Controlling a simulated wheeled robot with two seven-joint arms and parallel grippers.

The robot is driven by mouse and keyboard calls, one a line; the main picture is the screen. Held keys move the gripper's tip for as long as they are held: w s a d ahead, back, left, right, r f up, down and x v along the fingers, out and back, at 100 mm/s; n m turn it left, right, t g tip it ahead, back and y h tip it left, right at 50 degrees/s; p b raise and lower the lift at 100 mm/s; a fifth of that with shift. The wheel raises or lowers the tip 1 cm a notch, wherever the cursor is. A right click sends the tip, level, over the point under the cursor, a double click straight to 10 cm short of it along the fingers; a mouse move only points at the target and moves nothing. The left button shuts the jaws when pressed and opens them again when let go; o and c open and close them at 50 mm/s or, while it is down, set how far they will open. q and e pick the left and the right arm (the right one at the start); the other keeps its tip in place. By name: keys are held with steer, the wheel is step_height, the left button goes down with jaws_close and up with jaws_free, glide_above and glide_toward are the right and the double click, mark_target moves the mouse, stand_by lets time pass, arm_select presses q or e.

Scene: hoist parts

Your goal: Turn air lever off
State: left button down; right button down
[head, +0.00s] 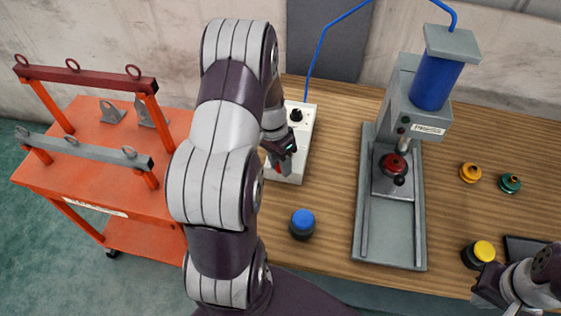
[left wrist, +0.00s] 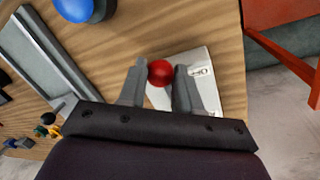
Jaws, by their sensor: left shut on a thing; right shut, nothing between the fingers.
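The air lever's red ball knob (left wrist: 160,73) shows in the left wrist view between the two grey fingers of my left gripper (left wrist: 161,70). The lever belongs to a white box (head: 308,120) at the left edge of the wooden table, with a black knob (head: 296,116) at its far end. In the head view my left gripper (head: 282,160) is low over the near part of this box, shut on the red knob (head: 278,168), which is partly hidden by the fingers. The lever's shaft is hidden. My right gripper (head: 488,290) is shut and empty at the lower right.
A press (head: 390,240) with a blue cylinder stands right of the box; a blue hose (head: 322,45) runs between them. A blue-topped button (head: 302,223) and a yellow-topped button (head: 481,253) stand on the table. An orange cart (head: 150,200) is at left.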

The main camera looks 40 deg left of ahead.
arm_select(q)
steer(key=c, duration=0.8)
jaws_free()
steer(key=shift+w+a+r, duration=0.15)
steer(key=shift+w+r, duration=0.1)
steer(key=shift+r, duration=0.05)
steer(key=shift+s+f, duration=0.1)
steer(key=shift+s, duration=0.05)
steer(key=r, duration=0.4)
steer(key=a+r+p, duration=0.1)
steer(key=r, duration=0.3)
steer(key=a+r, duration=0.1)
steer(key=r, duration=0.3)
steer(key=shift+a+r+p, duration=0.15)
steer(key=shift+r+p, duration=0.1)
steer(key=shift+p, duration=0.1)
